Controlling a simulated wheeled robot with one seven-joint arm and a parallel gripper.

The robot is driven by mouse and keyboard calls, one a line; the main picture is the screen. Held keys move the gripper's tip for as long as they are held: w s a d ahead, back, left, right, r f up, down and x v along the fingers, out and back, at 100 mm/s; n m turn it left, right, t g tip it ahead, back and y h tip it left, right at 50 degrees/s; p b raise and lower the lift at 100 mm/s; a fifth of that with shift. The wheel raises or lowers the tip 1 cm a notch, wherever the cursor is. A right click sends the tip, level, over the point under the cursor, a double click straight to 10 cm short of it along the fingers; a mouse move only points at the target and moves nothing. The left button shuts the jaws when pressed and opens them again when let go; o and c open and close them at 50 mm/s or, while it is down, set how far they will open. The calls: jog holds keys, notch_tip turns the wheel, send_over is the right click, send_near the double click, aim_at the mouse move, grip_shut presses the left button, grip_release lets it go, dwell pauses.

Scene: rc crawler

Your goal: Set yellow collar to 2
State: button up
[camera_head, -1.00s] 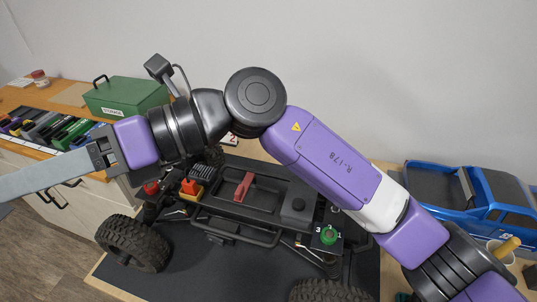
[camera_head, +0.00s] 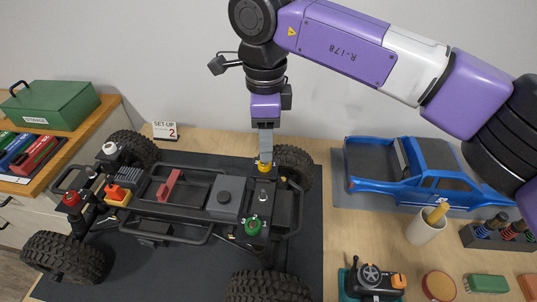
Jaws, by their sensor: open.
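The yellow collar (camera_head: 264,168) sits on the crawler chassis (camera_head: 205,228) near its back right corner, beside a rear wheel. My gripper (camera_head: 265,158) points straight down with its fingertips at the top of the yellow collar. The jaws are open, but seen edge-on. I cannot tell whether the fingers are around the collar or just above it. Any numbers around the yellow collar are hidden or too small to read. A set-up card (camera_head: 165,131) showing a 2 stands behind the chassis.
A green collar (camera_head: 253,226) with numbers, a red collar (camera_head: 71,199) and a white collar (camera_head: 110,148) are at the other corners. A blue truck body (camera_head: 425,178), a cup (camera_head: 425,228) and a controller (camera_head: 372,280) are on the right. A green storage box (camera_head: 55,104) is at left.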

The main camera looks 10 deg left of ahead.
aim_at(265, 165)
jog(key=shift+a+f+p, duration=0.15)
jog(key=shift+f+p, duration=0.15)
jog(key=shift+f, duration=2.55)
jog(key=shift+c, duration=0.3)
grip_shut()
